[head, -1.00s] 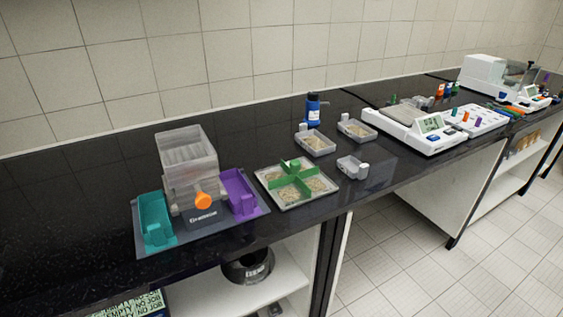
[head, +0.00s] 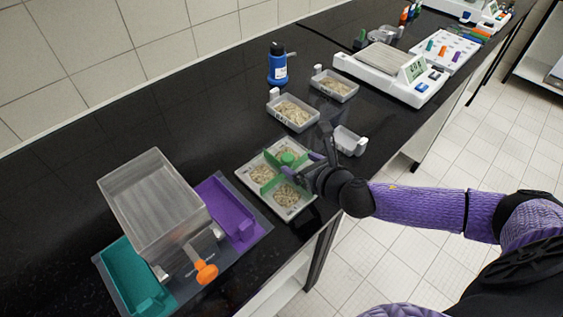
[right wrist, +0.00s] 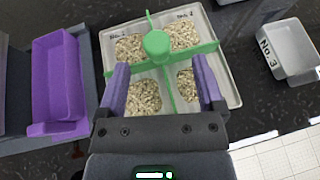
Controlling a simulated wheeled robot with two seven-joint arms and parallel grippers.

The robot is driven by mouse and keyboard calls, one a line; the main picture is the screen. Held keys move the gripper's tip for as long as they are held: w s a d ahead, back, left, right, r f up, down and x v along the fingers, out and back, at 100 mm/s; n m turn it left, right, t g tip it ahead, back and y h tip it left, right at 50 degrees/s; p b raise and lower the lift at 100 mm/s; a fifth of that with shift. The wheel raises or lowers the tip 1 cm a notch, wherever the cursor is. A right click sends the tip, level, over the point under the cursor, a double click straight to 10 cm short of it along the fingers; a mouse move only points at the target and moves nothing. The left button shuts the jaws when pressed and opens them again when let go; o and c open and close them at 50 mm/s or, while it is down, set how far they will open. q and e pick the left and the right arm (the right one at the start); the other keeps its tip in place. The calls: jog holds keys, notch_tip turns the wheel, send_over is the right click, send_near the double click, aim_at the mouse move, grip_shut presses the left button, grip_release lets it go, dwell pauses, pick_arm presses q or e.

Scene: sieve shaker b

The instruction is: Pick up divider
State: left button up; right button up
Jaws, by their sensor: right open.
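The divider is a green cross with a round green knob at its centre; it (right wrist: 158,46) stands in a light grey square tray (right wrist: 232,92) and splits it into compartments holding grainy beige material. In the head view the divider (head: 264,184) is partly hidden by my right gripper (head: 298,168), which reaches over the tray from the right. In the right wrist view my right gripper (right wrist: 162,78) is open, its two purple fingers apart on either side of the knob's near side. The knob lies a little beyond the fingertips in that picture, and nothing is held. My left gripper is not in view.
A purple bin (head: 226,208), a teal bin (head: 135,272) and a clear-topped shaker with an orange knob (head: 206,271) stand left of the tray. Small grey trays (head: 292,112), a blue bottle (head: 278,66) and a white balance (head: 385,78) stand behind and right.

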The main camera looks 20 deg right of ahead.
aim_at(289, 158)
jog(key=b+x, duration=0.1)
jog(key=x, duration=0.4)
jog(key=shift+w+a+f, duration=0.1)
jog(key=shift+w+a, duration=0.15)
jog(key=shift+w, duration=0.05)
grip_shut()
